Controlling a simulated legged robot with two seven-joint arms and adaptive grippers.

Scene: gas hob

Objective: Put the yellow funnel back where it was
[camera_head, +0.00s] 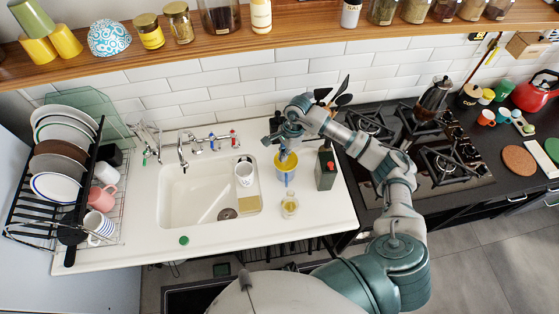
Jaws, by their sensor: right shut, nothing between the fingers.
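A yellow funnel (280,170) is at the right end of the white sink counter, just right of the basin. Its wide mouth faces up, and something blue shows inside it and below it. My right gripper (284,154) is shut and points down at the funnel's mouth. It overlaps the funnel in the picture, and I cannot tell whether they touch. The fingertips are small and partly hidden. My left gripper is not in view.
A small glass jar (290,207) stands in front. Dark utensils (341,92) rise behind my right arm. A wooden shelf (290,35) runs above.

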